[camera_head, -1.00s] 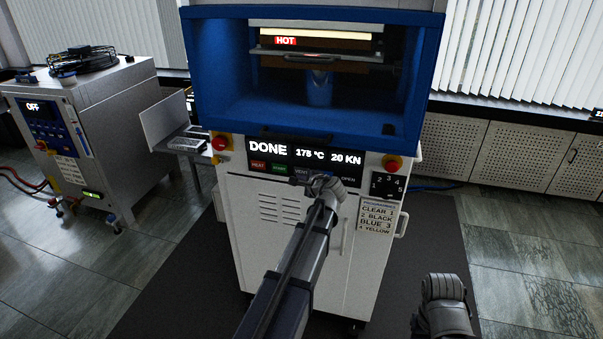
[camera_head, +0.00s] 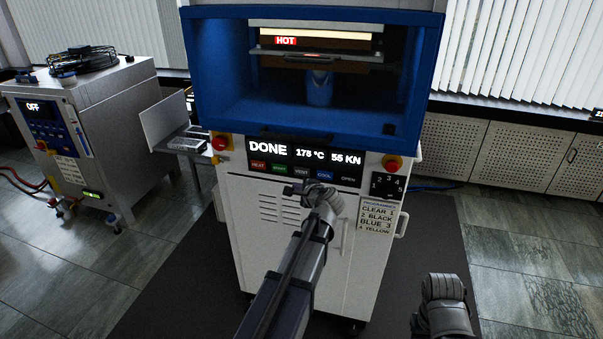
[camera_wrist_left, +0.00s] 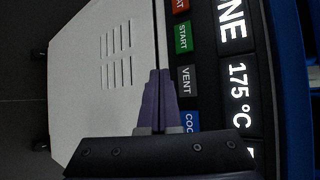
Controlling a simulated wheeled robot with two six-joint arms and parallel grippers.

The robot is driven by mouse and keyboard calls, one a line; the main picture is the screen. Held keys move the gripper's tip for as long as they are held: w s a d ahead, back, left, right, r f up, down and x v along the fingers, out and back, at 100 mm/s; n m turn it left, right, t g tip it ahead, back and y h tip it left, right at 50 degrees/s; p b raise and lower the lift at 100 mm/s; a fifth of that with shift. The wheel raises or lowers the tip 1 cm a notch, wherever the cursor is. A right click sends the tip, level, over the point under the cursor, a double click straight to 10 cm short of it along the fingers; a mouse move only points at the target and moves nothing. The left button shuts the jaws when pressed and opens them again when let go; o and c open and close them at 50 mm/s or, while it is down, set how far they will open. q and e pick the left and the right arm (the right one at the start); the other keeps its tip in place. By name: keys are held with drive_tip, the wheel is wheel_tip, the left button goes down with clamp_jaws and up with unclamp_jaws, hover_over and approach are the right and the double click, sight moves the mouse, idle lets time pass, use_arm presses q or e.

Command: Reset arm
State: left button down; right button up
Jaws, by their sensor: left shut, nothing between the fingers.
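The lab press (camera_head: 312,110) stands straight ahead, with a blue frame and a white body. Its display (camera_head: 305,153) reads DONE, about 175 °C and 55 KN. Below it is a button row with red HEAT, green START, VENT, blue COOL (camera_head: 325,175) and OPEN. My left gripper (camera_head: 294,189) is just below the row, near VENT. In the left wrist view its purple fingers (camera_wrist_left: 160,72) are shut and empty, beside the VENT button (camera_wrist_left: 187,80). Whether they touch the panel I cannot tell. Only part of my right arm shows at lower right; its gripper is out of sight.
A HOT label (camera_head: 286,41) marks the platen inside the press. A grey machine (camera_head: 88,135) reading OFF stands at left with hoses. A small side shelf (camera_head: 187,139) sits between them. Floor is clear at right.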

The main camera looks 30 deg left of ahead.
idle(0.3)
use_arm(q)
drive_tip(key=s+d+f+n+g+h+p, duration=0.1)
drive_tip(key=s+d+f+n+g+h, duration=0.1)
drive_tip(key=s+d, duration=0.6)
drive_tip(key=s+d+f+n+g+h+p, duration=0.1)
drive_tip(key=s+d+f+n+g+h, duration=0.1)
drive_tip(key=s+d, duration=0.7)
drive_tip(key=s+d+f+n+g+h+p, duration=0.1)
drive_tip(key=s+d+f+n+g+h, duration=0.2)
drive_tip(key=s+d, duration=0.5)
drive_tip(key=d+f+g+h, duration=0.1)
drive_tip(key=d+f+h, duration=0.1)
drive_tip(key=d, duration=0.8)
drive_tip(key=shift+s+d+p, duration=0.2)
drive_tip(key=shift+s+p, duration=0.15)
drive_tip(key=shift+p, duration=0.05)
